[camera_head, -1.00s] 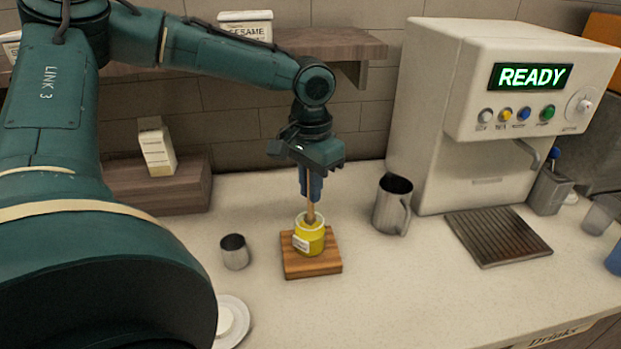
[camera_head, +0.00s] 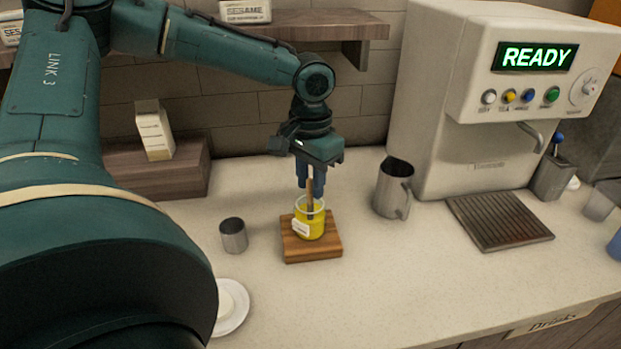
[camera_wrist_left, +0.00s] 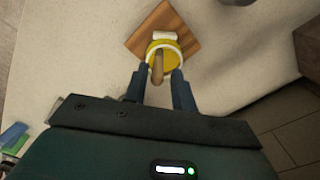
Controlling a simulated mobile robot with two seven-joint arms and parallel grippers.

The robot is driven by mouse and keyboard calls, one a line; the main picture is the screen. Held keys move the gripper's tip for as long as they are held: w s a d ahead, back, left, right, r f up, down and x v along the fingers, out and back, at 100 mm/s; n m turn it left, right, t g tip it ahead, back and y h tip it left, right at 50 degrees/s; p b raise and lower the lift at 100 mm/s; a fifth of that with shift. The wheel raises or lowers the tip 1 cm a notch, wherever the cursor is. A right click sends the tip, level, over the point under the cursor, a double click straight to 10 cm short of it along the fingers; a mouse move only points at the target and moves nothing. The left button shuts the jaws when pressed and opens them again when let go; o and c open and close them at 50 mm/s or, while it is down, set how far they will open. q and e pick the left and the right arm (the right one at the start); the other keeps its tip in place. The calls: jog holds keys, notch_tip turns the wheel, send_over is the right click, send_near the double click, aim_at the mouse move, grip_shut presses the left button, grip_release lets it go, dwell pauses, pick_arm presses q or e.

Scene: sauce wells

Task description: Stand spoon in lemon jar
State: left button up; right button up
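The lemon jar (camera_head: 316,226) is a small glass jar with yellow contents and a white label. It stands on a square wooden board (camera_head: 298,250). The wooden spoon (camera_head: 310,194) stands nearly upright with its lower end inside the jar; its tip is hidden. My left gripper (camera_head: 311,190) is just above the jar, pointing down, with its fingers apart on either side of the spoon. In the left wrist view, the spoon (camera_wrist_left: 157,68) shows between the spread fingers of the left gripper (camera_wrist_left: 160,76), over the jar (camera_wrist_left: 170,52). My right gripper is not in view.
A small metal cup (camera_head: 233,236) stands left of the board, and a metal pitcher (camera_head: 391,190) stands to its right. A coffee machine (camera_head: 455,110) is at the right. A white plate (camera_head: 236,316) lies at the front left. The counter in front of the board is clear.

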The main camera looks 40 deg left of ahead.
pick_arm(q)
jog(key=shift+o, duration=1)
notch_tip(320, 180, up, 13)
dwell(0.8)
